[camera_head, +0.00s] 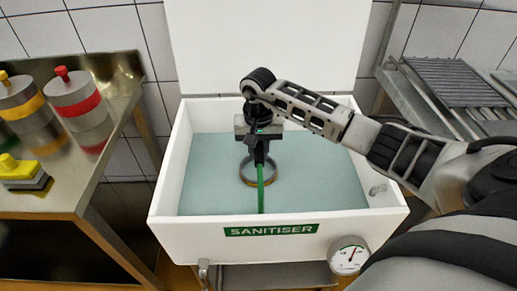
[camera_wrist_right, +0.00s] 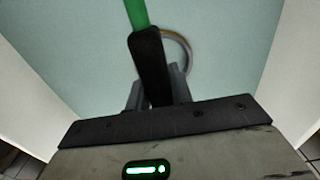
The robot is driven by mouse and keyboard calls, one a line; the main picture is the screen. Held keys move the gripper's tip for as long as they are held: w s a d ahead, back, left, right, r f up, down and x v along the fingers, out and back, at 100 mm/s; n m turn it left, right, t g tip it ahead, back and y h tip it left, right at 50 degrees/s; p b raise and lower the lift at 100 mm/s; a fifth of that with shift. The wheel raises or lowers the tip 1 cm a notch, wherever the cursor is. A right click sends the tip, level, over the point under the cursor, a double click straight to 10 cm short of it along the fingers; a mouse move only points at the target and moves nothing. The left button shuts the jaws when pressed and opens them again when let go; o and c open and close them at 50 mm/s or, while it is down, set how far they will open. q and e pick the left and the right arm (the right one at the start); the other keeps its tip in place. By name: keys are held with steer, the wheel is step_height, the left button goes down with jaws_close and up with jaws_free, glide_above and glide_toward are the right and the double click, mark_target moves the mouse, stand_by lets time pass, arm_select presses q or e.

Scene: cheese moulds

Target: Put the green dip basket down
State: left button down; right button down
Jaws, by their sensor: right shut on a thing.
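The green dip basket shows mainly as a green rod (camera_head: 261,192) with a black grip, which also shows in the wrist view (camera_wrist_right: 151,60). My right gripper (camera_head: 260,151) reaches in over the white sanitiser bath (camera_head: 182,230) from the right and is shut on the black grip. A ring (camera_head: 243,176) shows behind the rod, in or over the pale blue liquid (camera_head: 325,180); in the wrist view the grip partly covers it. I cannot tell whether the ring belongs to the basket or how deep it sits. My left gripper is not in view.
The bath's lid (camera_head: 265,45) stands open at the back. A steel table (camera_head: 90,185) at left holds moulds with yellow (camera_head: 25,107) and red (camera_head: 80,106) bands. A ribbed rack (camera_head: 455,83) stands at right. A dial (camera_head: 348,256) sits on the bath's front.

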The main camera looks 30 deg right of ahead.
steer(key=shift+f+b, duration=0.25)
steer(key=shift+b, duration=0.05)
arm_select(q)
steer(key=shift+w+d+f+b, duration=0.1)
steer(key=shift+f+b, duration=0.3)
arm_select(e)
steer(key=shift+f, duration=0.35)
steer(key=shift+r, duration=0.1)
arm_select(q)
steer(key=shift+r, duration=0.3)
arm_select(e)
steer(key=c, duration=1.3)
jaws_free()
steer(key=shift+o, duration=0.2)
steer(key=shift+r+p, duration=0.35)
steer(key=shift+p, duration=0.15)
step_height(320, 180, up, 12)
steer(key=shift+f+b, duration=0.2)
steer(key=shift+b, duration=0.15)
steer(key=shift+r, duration=0.4)
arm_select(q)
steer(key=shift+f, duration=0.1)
